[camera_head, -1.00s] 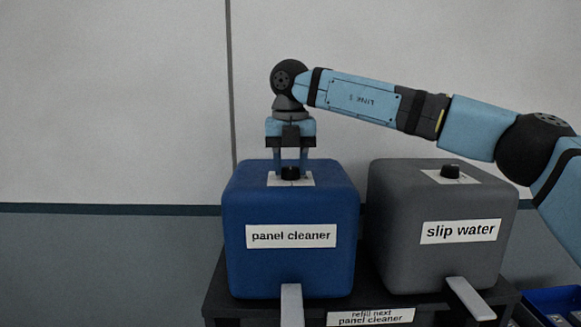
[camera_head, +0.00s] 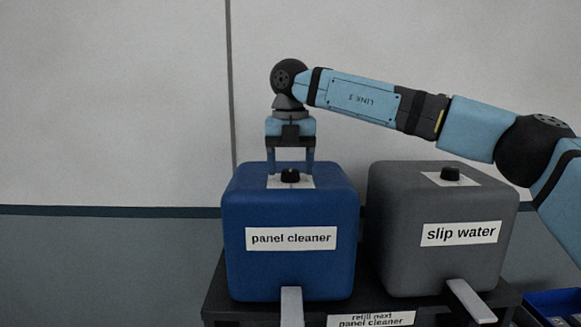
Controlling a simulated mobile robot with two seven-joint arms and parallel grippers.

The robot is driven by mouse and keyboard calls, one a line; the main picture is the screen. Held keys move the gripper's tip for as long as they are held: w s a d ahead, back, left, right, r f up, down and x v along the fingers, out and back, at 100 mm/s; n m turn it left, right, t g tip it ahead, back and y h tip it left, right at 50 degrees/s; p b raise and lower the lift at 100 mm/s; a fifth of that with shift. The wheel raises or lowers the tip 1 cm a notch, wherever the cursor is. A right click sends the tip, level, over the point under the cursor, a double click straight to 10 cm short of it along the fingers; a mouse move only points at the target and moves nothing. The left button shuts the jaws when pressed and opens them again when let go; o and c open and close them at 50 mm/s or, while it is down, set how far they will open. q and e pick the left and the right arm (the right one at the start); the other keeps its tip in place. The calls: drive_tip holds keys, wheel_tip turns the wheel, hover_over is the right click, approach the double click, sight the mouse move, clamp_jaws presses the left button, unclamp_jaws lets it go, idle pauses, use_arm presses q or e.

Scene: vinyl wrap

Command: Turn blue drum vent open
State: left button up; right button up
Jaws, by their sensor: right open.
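The blue drum (camera_head: 290,275), labelled "panel cleaner", stands on a dark stand. Its vent is a small black knob (camera_head: 290,176) on a white patch on top. My right gripper (camera_head: 291,170) points straight down over the knob. Its fingers are open, one on each side of the knob, with visible gaps. I cannot tell the knob's exact turn from here. My left gripper is not in view.
A grey drum (camera_head: 440,270), labelled "slip water", stands close on the right with its own black knob (camera_head: 450,173). A pale lever (camera_head: 291,308) sticks out in front of the blue drum, another (camera_head: 471,300) before the grey one. A blue bin (camera_head: 553,306) sits at lower right.

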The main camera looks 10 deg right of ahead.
sight(290, 169)
wheel_tip(290, 169, up, 13)
drive_tip(key=shift+r+b, duration=0.15)
drive_tip(key=shift+b, duration=0.15)
